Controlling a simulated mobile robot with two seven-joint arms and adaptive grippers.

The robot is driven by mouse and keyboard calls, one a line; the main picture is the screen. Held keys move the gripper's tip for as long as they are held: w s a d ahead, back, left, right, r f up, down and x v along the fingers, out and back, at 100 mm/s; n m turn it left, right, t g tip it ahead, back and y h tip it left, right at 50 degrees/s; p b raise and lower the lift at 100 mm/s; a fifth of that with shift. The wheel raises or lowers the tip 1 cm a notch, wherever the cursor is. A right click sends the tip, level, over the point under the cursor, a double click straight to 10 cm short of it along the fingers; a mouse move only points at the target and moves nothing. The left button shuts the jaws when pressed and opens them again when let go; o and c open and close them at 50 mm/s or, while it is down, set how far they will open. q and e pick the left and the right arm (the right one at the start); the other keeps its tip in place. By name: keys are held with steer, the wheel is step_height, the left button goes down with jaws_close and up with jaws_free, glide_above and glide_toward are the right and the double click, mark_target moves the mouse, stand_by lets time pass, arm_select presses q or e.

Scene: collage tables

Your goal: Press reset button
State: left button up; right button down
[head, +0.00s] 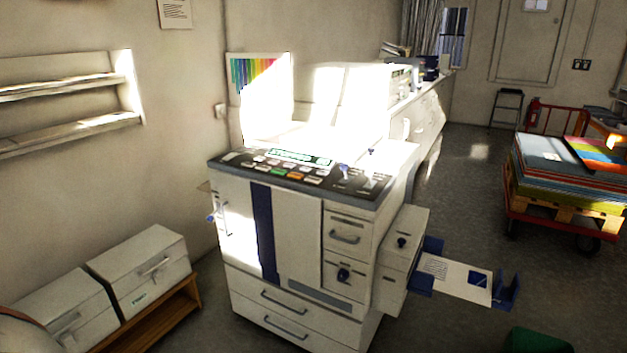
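A copier-like machine (293,220) stands in the middle of the head view, with its drawers and doors facing me. Some buttons look white, green, and red or orange. Their labels are too small to read, so I cannot tell which one is the reset button. Neither of my grippers shows in this view.
An output tray (457,279) with a printed sheet sticks out from the machine's right side. White boxes (140,270) sit on a low wooden shelf at left. A red cart (562,212) with stacked coloured sheets stands at right. Floor between machine and cart is mostly clear.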

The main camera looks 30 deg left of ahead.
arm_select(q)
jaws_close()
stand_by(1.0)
